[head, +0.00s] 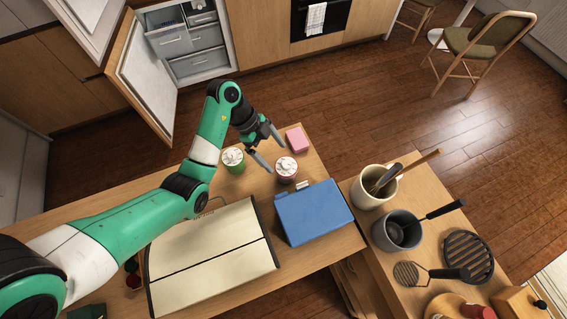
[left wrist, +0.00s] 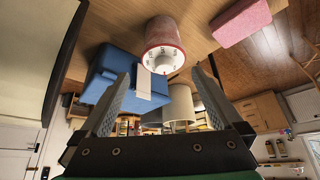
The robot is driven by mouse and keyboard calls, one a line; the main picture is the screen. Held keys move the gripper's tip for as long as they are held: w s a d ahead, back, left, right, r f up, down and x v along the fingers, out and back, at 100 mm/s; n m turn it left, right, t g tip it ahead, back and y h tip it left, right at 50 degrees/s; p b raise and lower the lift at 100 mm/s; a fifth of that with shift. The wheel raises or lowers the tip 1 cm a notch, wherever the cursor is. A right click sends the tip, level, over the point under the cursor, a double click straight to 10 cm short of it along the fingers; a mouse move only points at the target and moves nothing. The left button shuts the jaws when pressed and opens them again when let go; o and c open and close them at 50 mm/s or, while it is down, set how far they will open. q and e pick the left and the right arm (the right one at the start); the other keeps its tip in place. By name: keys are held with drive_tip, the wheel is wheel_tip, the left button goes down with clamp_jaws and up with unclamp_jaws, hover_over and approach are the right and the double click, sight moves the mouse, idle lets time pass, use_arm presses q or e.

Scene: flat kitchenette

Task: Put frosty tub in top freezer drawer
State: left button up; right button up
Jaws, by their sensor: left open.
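Two small tubs with white, frosty-looking tops stand on the wooden counter: a green tub (head: 233,160) and a red-pink tub (head: 286,170). I cannot tell by name which is the frosty tub. My left gripper (head: 275,158) is open and empty, close to the red-pink tub on its far-left side. In the left wrist view the red-pink tub (left wrist: 164,48) lies ahead, just beyond the open fingertips (left wrist: 161,77), not between them. The freezer (head: 195,65) at the back left stands open, with several grey drawers; an upper-left drawer (head: 169,41) appears pulled out. My right gripper is out of view.
A pink block (head: 297,139) lies behind the red-pink tub, and a blue box (head: 314,212) stands in front of it. A cream folding board (head: 210,255) lies under my left arm. Utensil pots (head: 373,190) stand right. The open door (head: 145,80) flanks the freezer's left.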

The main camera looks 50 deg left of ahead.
sight(283, 163)
use_arm(q)
drive_tip(key=b+x, duration=0.2)
drive_tip(key=x, duration=0.3)
drive_tip(key=shift+w+f+b, duration=0.1)
drive_tip(key=shift+f+b, duration=0.2)
drive_tip(key=shift+b, duration=0.05)
drive_tip(key=shift+w+d+f, duration=0.15)
drive_tip(key=shift+d+f, duration=0.15)
drive_tip(key=x, duration=0.1)
drive_tip(key=b+x, duration=0.1)
drive_tip(key=x, duration=0.1)
drive_tip(key=b+x, duration=0.1)
drive_tip(key=shift+a+f, duration=0.15)
drive_tip(key=shift+f, duration=0.15)
drive_tip(key=shift+w+f, duration=0.15)
drive_tip(key=shift+f, duration=0.15)
drive_tip(key=shift+c, duration=0.3)
